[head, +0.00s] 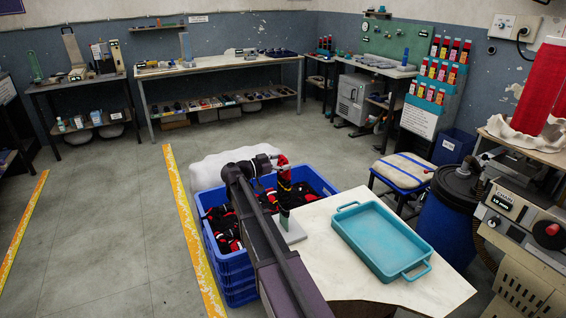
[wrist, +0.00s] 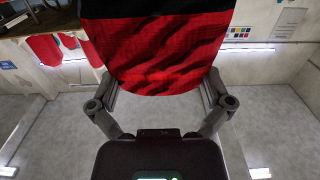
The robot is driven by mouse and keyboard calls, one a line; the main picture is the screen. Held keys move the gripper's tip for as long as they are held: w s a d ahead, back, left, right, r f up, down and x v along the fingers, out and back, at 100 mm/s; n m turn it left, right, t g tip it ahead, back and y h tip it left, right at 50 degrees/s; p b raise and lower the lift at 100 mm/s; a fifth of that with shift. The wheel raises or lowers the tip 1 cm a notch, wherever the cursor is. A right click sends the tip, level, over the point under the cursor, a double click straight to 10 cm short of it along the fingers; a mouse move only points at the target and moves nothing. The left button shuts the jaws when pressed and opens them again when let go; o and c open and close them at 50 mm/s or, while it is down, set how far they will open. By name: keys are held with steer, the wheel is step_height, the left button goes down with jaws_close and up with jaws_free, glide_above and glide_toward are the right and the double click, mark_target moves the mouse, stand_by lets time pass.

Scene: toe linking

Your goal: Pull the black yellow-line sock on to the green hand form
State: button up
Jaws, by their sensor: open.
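A sock, red at the top with dark and yellow bands lower down (head: 284,176), stands upright over the upper part of the green hand form (head: 285,214). The form's lower part shows bare green above its pale base plate (head: 290,231). My gripper (head: 277,163) is beside the top of the sock. In the wrist view, red and black sock fabric (wrist: 155,50) fills the upper middle. My gripper's fingers (wrist: 160,92) are spread on both sides of it. Whether they touch the fabric I cannot tell. The form's tip is hidden.
A blue crate (head: 228,262) of dark and red socks stands left of and behind the white-topped table (head: 440,289). A teal tray (head: 382,240) lies on the table, right of the form. A blue barrel (head: 447,222) and a control panel (head: 523,225) are at the right.

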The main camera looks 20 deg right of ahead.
steer(key=shift+a, duration=0.2)
steer(key=a, duration=0.6)
steer(key=shift+a, duration=0.3)
stand_by(0.5)
steer(key=shift+s, duration=0.15)
steer(key=s+a+f+n+y, duration=0.3)
steer(key=s+f+n+y, duration=0.6)
steer(key=s+f, duration=0.45)
steer(key=s+a+f+n+y, duration=0.5)
steer(key=s+a+n+y, duration=0.3)
steer(key=s+a, duration=0.35)
step_height(320, 180, up, 14)
steer(key=p, duration=1.4)
steer(key=shift+s+a+r+n+g+y, duration=0.2)
steer(key=shift+s+r+n+g+y, duration=0.1)
steer(key=shift+y, duration=0.1)
